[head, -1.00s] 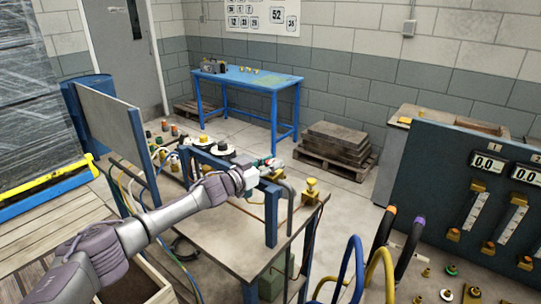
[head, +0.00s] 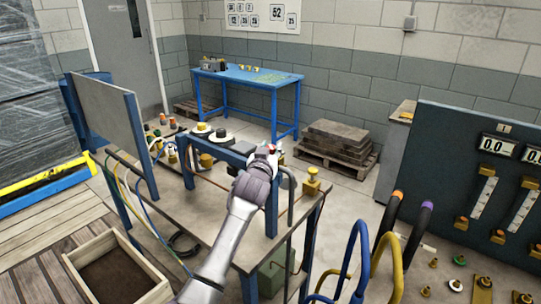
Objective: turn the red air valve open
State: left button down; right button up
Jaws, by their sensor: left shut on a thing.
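The red air valve (head: 273,148) sits at the end of the blue frame on the workbench; only a small red part shows beyond my gripper. My left gripper (head: 266,156) is at the valve, its arm reaching up from the bottom of the view. It is shut on the valve's handle, as far as I can see. The fingers and wrist hide most of the valve, so I cannot tell the handle's angle. My right gripper is not in view.
The blue frame (head: 205,150) stands on the workbench (head: 225,235), with a grey upright panel (head: 105,125) at its left. Blue and yellow hoses (head: 362,262) rise at the lower right, beside the gauge panel (head: 440,160). A wooden box (head: 85,262) lies lower left.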

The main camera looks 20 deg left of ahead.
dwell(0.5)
pick_arm(q)
jog(key=c, duration=0.7)
grip_release()
jog(key=shift+c, duration=0.2)
jog(key=s+d, duration=0.1)
jog(key=s, duration=1.1)
jog(key=shift+d, duration=0.15)
jog(key=shift+w, duration=0.1)
